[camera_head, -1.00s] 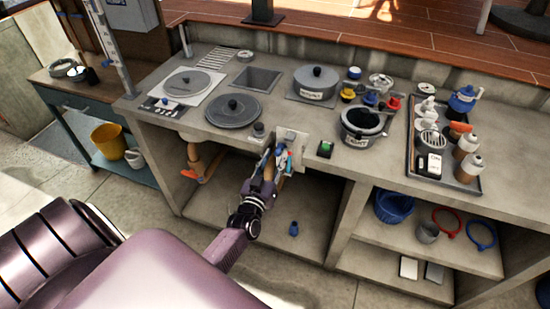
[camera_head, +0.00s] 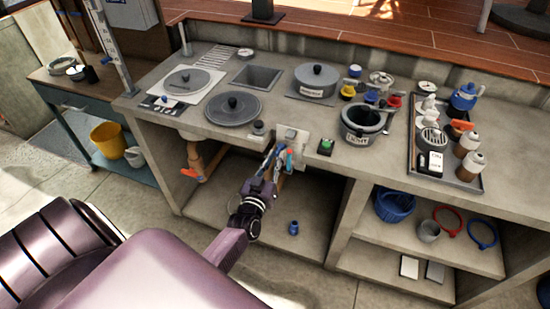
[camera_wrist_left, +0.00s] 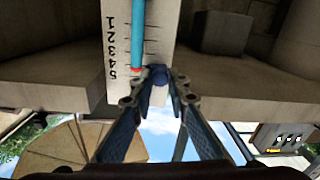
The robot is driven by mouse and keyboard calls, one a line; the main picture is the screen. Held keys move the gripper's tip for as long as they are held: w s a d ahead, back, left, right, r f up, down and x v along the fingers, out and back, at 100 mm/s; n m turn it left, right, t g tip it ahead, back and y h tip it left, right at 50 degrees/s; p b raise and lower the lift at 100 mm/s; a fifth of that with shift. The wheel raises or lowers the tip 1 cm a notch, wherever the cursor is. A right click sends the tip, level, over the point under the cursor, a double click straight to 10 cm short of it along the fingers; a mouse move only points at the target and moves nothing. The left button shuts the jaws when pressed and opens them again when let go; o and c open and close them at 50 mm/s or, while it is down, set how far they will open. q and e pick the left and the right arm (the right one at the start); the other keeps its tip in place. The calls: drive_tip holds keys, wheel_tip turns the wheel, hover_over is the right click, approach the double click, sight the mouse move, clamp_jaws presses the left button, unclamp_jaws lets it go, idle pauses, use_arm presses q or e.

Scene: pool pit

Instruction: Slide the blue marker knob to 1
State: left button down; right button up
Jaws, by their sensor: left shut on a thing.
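The blue marker knob (camera_wrist_left: 158,76) sits between the fingertips of my left gripper (camera_wrist_left: 157,80) in the left wrist view. The white scale plate (camera_wrist_left: 165,30) behind it carries the numbers 1 to 5, with 1 at the picture top and 5 lowest. The knob is about level with the 5. A light-blue tube with a red end (camera_wrist_left: 137,40) runs along the plate beside the numbers. In the head view my left gripper (camera_head: 272,160) is shut at the plate (camera_head: 291,137) on the counter front; the knob is hidden there. My right gripper is not in view.
The counter's underside edge lies close on both sides of the plate. A green button box (camera_head: 326,146) and a dark pot (camera_head: 364,122) stand on the counter above. A small blue object (camera_head: 293,228) lies on the lower shelf. The space in front is free.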

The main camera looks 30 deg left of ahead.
use_arm(q)
wheel_tip(320, 180, down, 6)
drive_tip(key=b, duration=0.4)
drive_tip(key=c, duration=1.8)
unclamp_jaws()
drive_tip(key=shift+c, duration=0.2)
drive_tip(key=v, duration=1.2)
